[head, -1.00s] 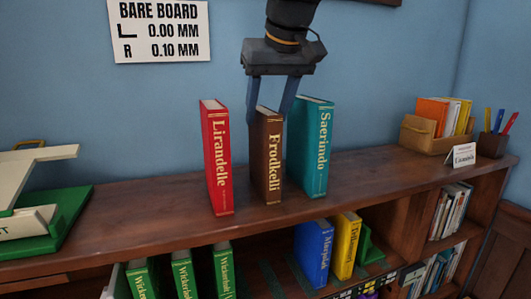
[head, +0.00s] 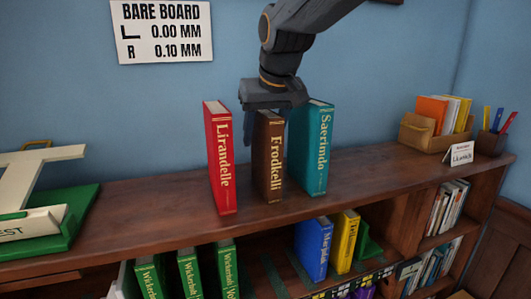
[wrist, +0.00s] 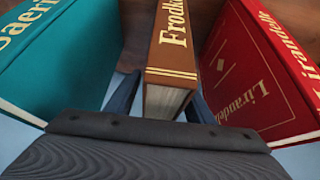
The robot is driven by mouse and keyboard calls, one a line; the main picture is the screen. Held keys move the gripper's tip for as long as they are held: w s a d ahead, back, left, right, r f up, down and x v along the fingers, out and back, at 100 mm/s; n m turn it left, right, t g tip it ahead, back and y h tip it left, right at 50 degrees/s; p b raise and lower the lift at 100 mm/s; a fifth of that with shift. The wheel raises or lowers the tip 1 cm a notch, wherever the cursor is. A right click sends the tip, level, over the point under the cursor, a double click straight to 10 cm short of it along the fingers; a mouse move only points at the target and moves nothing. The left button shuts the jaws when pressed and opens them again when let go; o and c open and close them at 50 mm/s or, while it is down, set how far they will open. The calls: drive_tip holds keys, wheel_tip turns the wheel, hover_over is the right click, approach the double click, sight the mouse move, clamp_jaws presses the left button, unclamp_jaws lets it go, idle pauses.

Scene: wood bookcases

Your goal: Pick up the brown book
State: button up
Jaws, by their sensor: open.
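The brown book (head: 270,172), lettered "Frodkelli", stands upright on the top board between a red book (head: 220,160) and a teal book (head: 318,150). My gripper (head: 268,132) is above it, with its fingers lowered on either side of its upper part. The jaws are open. In the wrist view, the brown book (wrist: 172,62) lies between my two fingers (wrist: 162,102), with the teal book (wrist: 62,55) on the left and the red book (wrist: 262,75) on the right. The fingertips are partly hidden by the books.
The shelf top (head: 130,215) is clear left of the red book. A green stand with a cream piece (head: 45,165) is at far left. A book box (head: 430,132), small card (head: 460,154) and pencil cup (head: 492,143) stand at right. Several books fill the lower shelf.

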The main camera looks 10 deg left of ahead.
drive_tip(key=shift+f, duration=0.25)
idle(0.4)
drive_tip(key=shift+r, duration=0.1)
clamp_jaws()
